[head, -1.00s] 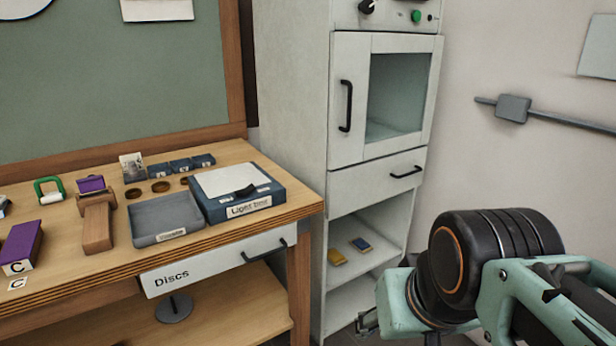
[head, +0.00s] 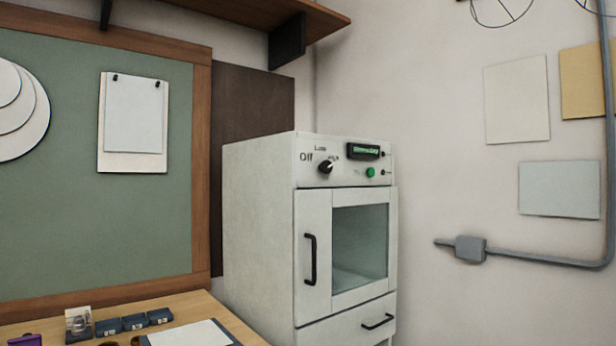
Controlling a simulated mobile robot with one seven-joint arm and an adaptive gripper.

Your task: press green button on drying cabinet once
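The drying cabinet (head: 258,210) is a tall off-white unit in the middle of the head view. Its top panel has a small round green button (head: 370,172), right of a black knob (head: 326,167) marked with Off and other settings. A dark display (head: 363,151) with green text sits above the button. The glass-windowed door (head: 313,258) below is shut, and so is the drawer (head: 345,322) under it. Nothing covers the button. My gripper is not in this view.
The wooden workbench (head: 235,326) with small dark boxes (head: 135,321) stands at lower left. A wooden shelf (head: 220,12) hangs above. A grey pipe (head: 540,259) with a box runs along the right wall. The space before the cabinet panel looks clear.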

